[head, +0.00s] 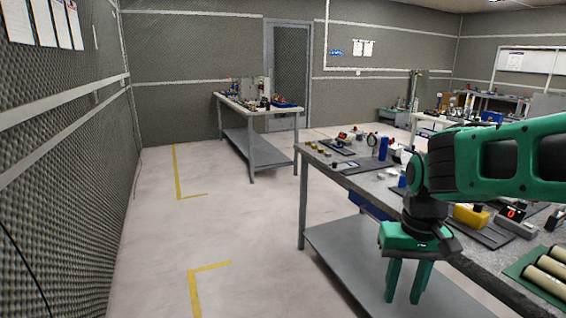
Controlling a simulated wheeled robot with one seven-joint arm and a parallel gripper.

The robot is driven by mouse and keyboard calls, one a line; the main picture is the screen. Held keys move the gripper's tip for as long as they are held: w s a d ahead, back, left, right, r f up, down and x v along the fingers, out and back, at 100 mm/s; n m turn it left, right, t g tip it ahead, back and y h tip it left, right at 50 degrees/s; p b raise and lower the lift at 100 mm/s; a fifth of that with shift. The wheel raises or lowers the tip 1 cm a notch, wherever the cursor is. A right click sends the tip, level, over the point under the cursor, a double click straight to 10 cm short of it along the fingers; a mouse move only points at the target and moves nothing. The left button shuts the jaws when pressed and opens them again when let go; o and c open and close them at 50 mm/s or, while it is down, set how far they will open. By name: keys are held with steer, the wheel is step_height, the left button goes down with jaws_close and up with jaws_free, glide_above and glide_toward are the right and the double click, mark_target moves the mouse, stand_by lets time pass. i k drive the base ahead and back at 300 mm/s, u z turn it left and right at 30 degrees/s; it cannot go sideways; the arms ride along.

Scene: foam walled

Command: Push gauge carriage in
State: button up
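My gripper (403,297) hangs fingers-down in front of the near workbench, seen over its lower shelf. Its two green fingers are apart and nothing shows between them. A round dial gauge (372,140) stands upright towards the far end of the near workbench (375,183), beside a blue upright block (383,148). My gripper is well apart from the gauge, nearer the camera and lower in the picture. I cannot make out which part is the gauge carriage, or its position; it is too small to tell.
Dark mats with small parts, a yellow item (470,215) and pale cylinders (550,272) on a green tray crowd the near bench. A second bench (262,113) stands farther back. The floor (225,230) at left is clear, with yellow corner marks, beside a foam wall.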

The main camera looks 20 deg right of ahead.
mark_target(335, 167)
steer(key=z, duration=0.05)
steer(key=i, duration=1.3)
steer(key=z, duration=0.6)
